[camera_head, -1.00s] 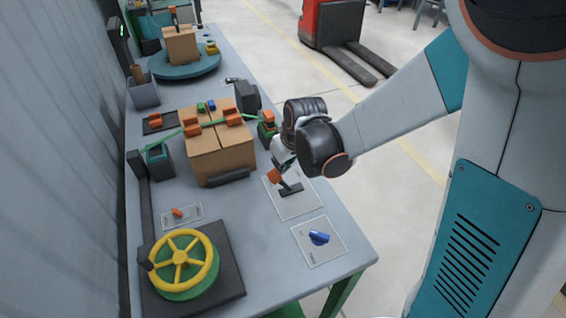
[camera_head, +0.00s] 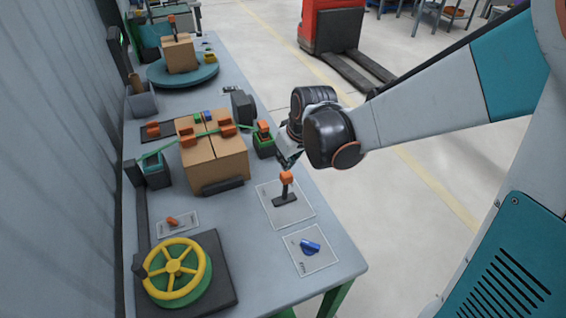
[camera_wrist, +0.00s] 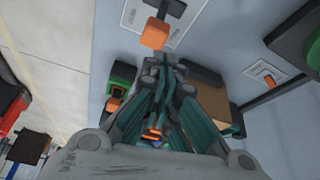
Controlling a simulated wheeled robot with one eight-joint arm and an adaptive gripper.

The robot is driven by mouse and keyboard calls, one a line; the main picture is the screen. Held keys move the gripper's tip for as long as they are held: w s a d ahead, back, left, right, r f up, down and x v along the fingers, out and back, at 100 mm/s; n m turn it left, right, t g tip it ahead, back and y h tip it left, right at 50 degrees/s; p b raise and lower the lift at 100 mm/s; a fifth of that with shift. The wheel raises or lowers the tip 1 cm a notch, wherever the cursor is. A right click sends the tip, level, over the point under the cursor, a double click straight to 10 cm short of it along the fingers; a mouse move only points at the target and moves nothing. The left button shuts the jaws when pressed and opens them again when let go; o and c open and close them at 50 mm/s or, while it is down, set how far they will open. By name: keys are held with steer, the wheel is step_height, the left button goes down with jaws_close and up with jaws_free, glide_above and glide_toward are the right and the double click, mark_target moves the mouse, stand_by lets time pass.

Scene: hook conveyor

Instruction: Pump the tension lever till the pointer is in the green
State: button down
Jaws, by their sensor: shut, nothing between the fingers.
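The tension lever (camera_head: 285,188) stands near upright on a pale plate on the bench, with an orange knob and a dark slotted base. Its knob (camera_wrist: 154,34) shows in the wrist view just beyond my fingertips. My gripper (camera_head: 289,163) is shut and empty, a little above and behind the knob; whether it touches the knob is hard to tell. The fingers (camera_wrist: 160,66) come together in the wrist view. A green strap (camera_head: 190,143) runs over a brown box (camera_head: 215,160). I cannot make out a pointer or green zone in these views.
A blue knob (camera_head: 310,246) sits on a plate in front of the lever. A yellow handwheel (camera_head: 174,270) and a small orange switch (camera_head: 173,221) are to the left. A green-and-black block (camera_head: 263,143) stands close behind my gripper. The bench's right edge is near.

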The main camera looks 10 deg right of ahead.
steer(key=p+v, duration=0.1)
steer(key=v, duration=0.4)
steer(key=shift+s+d, duration=0.1)
stand_by(0.7)
steer(key=d+f+y+b, duration=0.2)
steer(key=d, duration=0.4)
steer(key=d+f+m+y+b, duration=0.1)
steer(key=d+f+y+b, duration=0.2)
steer(key=d, duration=0.4)
steer(key=shift+d+g, duration=0.25)
steer(key=shift+g, duration=0.15)
steer(key=shift+w, duration=0.25)
steer(key=b, duration=0.4)
glide_toward(286, 187)
steer(key=shift+w+a+f, duration=0.25)
steer(key=shift+w+f, duration=0.3)
steer(key=shift+f, duration=0.25)
steer(key=shift+w+a+f, duration=0.25)
steer(key=shift+w+f, duration=0.3)
steer(key=shift+f, duration=0.3)
